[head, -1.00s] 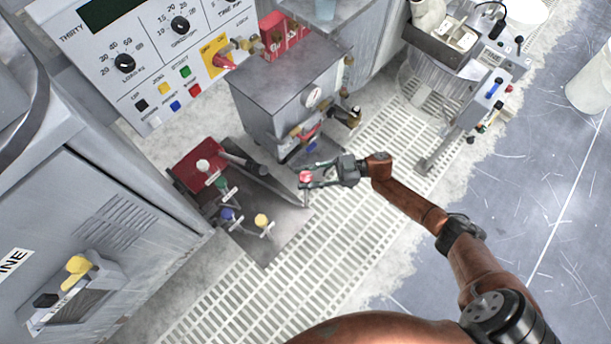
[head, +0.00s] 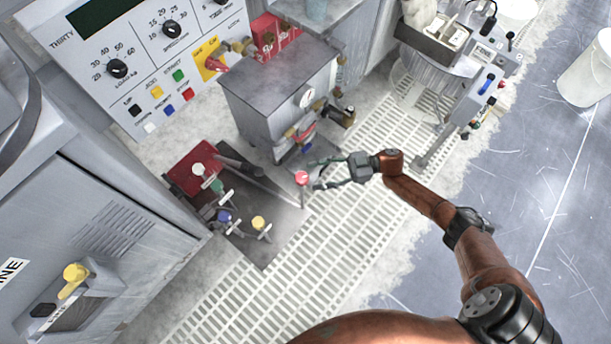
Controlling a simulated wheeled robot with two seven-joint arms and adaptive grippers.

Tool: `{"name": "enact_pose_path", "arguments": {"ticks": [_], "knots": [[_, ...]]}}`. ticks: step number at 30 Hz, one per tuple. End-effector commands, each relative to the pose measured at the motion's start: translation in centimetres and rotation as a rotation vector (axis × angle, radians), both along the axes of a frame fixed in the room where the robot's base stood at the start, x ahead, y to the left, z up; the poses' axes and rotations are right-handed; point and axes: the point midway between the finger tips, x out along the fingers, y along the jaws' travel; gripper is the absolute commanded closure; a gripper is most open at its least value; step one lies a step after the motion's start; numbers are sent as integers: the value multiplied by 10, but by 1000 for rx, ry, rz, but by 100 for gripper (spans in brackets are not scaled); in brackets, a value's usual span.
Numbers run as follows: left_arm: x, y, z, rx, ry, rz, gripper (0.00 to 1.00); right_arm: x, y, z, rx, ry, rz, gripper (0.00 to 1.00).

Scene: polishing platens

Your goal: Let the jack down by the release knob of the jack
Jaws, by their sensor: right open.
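My right gripper (head: 316,175) is open, reaching in from the right over a dark metal plate (head: 270,245). A round red knob (head: 302,177) on a thin upright stem stands just left of its fingertips, outside the jaws or at their mouth. Other knobs stand on the plate to the left: white (head: 198,169), green (head: 216,186), blue (head: 225,216) and yellow (head: 258,223), with small metal cross handles near them. A red block (head: 190,170) with a dark bar lies behind them. I cannot tell which parts make up the jack. My left gripper is not in view.
A grey metal cabinet (head: 275,85) with a gauge and valves stands just behind the gripper. A control panel (head: 150,60) is at the upper left, a large grey machine (head: 110,215) at the left. Open floor grating (head: 330,245) lies in front.

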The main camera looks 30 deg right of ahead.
Motion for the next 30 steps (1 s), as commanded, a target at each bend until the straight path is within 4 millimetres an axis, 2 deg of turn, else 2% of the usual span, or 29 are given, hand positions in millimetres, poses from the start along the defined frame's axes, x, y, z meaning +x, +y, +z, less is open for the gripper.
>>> {"name": "enact_pose_path", "arguments": {"ticks": [3,10,15,30], "knots": [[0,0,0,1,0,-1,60,-7,-25,-1,-4,1,-3,50],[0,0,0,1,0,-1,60,-17,-55,-1,-2,1,-3,50],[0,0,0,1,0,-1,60,-19,-61,0,0,-1,-1,50],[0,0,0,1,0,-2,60,-19,-61,0,1,0,-1,50]]}}
